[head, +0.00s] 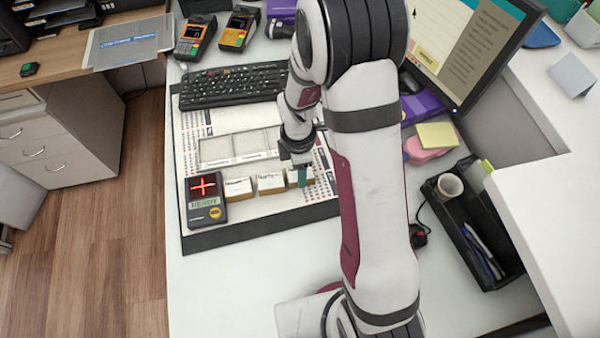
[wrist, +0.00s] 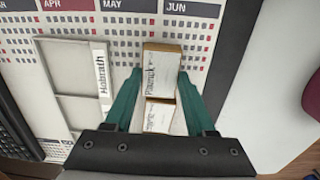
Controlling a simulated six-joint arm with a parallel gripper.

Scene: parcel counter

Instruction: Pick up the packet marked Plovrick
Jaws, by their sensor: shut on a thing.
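The Plovrick packet (wrist: 163,65) is a small brown box with a white label, between the two teal fingers of my gripper (wrist: 158,76) in the wrist view. My gripper is shut on its sides. In the head view my gripper (head: 301,172) is at the rightmost packet (head: 311,177) of a short row, and a finger hides part of it. I cannot tell whether the packet is clear of the mat. A second packet (wrist: 158,115) is just behind it in the wrist view, its label partly unreadable.
The middle packet (head: 270,183) and left packet (head: 238,188) stand beside it. A device with a red cross (head: 204,200) is at left, a keyboard (head: 232,84) behind.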

